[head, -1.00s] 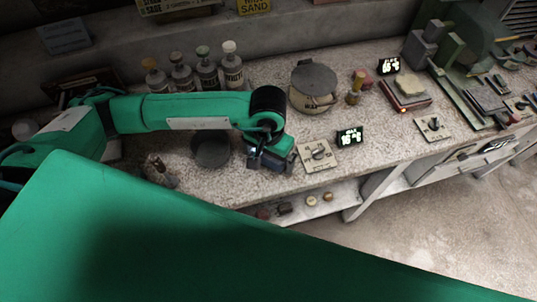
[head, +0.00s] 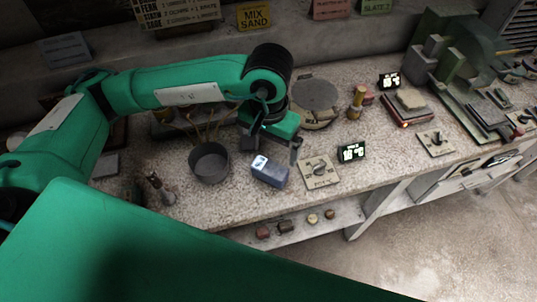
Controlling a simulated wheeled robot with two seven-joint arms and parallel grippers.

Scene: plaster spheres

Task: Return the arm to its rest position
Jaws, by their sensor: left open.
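My left arm comes in from the left across the bench. Its gripper (head: 271,145) hangs over the bench, open and empty, with its fingers pointing down. A small blue-grey box (head: 269,172) with a white label lies on the bench just below the fingers, apart from them as far as I can tell. My right gripper is not in view.
A dark pot (head: 209,164) stands left of the box. A dial plate (head: 319,171) and a lit display (head: 351,152) are to its right. A round lidded tub (head: 314,98) is behind the gripper. Below the bench is a shelf (head: 338,218) with small pieces.

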